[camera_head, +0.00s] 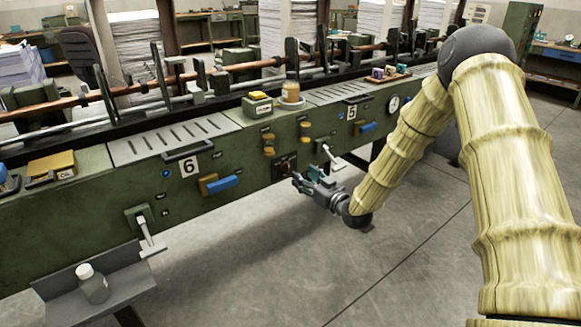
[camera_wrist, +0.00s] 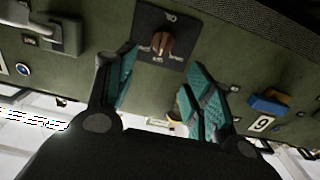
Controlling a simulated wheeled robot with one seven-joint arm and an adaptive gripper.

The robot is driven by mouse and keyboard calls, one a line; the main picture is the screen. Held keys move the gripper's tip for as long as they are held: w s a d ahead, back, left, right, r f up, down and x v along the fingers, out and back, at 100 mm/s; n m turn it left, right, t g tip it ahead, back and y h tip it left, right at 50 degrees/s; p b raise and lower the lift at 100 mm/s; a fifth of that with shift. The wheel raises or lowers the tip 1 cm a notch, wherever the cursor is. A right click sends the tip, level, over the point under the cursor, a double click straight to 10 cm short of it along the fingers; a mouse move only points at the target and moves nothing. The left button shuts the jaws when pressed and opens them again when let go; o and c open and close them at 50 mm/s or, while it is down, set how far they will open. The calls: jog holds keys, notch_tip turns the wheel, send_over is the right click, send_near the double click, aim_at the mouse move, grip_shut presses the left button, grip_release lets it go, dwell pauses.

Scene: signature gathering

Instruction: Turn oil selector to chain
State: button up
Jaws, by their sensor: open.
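The oil selector is a small brown knob (camera_wrist: 162,42) on a dark square plate marked OIL, set in the green machine's front panel. In the wrist view the plate's small position labels are too blurred to read surely, so I cannot tell which one the knob points at. In the head view the dark plate (camera_head: 284,163) sits between the 6 and 5 sections. My gripper (camera_head: 308,181) is just in front of and below it. Its teal-padded fingers (camera_wrist: 163,85) are apart and empty, with the knob beyond the gap between them, not visibly touched.
A grey lever (camera_head: 332,157) sticks out right of the selector; it also shows in the wrist view (camera_wrist: 66,36). A blue handle (camera_head: 222,184) is left of the selector. Yellow knobs (camera_head: 269,145) are above it. Open floor (camera_head: 300,270) lies in front of the machine.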

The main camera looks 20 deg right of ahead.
aim_at(289, 165)
jog(key=x, duration=0.8)
jog(key=shift+w+a+f, duration=0.1)
jog(key=shift+w, duration=0.1)
jog(key=c, duration=0.9)
